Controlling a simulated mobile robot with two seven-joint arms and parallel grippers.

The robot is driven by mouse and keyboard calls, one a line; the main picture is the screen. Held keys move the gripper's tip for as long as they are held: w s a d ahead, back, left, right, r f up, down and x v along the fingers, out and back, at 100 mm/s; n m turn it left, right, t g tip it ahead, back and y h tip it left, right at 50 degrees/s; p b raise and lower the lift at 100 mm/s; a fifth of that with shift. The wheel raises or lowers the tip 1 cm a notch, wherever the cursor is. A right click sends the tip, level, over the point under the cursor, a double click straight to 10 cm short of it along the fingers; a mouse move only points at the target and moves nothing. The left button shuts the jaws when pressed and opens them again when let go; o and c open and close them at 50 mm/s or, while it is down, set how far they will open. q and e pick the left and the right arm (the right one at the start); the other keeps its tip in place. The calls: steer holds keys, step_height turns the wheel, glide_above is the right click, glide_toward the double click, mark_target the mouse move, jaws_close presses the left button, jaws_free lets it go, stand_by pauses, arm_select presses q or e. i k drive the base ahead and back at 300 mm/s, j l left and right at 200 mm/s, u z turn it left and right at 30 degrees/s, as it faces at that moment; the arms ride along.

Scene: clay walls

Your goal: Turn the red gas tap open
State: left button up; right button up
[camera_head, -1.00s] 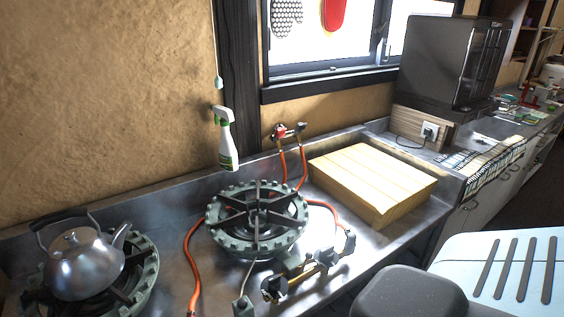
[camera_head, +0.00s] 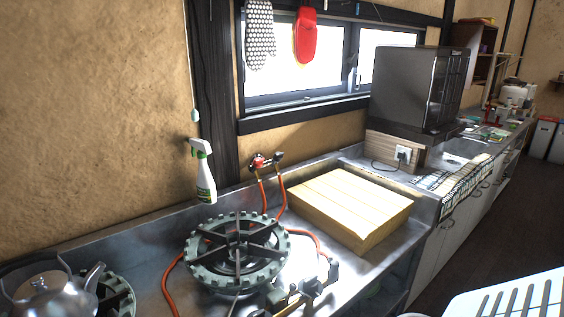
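The red gas tap (camera_head: 258,160) is a small red knob at the back of the counter, against the wall behind the near burner. A dark fitting (camera_head: 279,158) sits just to its right. Orange hoses (camera_head: 282,194) hang down from the fittings toward the burner. I cannot tell from this angle whether the tap is open or closed. Neither gripper shows in the head view.
A green-rimmed gas burner (camera_head: 238,252) stands in front of the tap. A spray bottle (camera_head: 203,172) is to its left, a wooden box (camera_head: 350,206) to its right. A kettle (camera_head: 48,297) is at lower left. A dark cabinet (camera_head: 418,88) stands farther right.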

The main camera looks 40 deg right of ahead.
mark_target(258, 163)
steer(key=j+z, duration=0.15)
steer(key=z, duration=0.25)
steer(key=j+z, duration=0.15)
steer(key=z, duration=0.25)
steer(key=j+z, duration=0.15)
steer(key=z, duration=0.25)
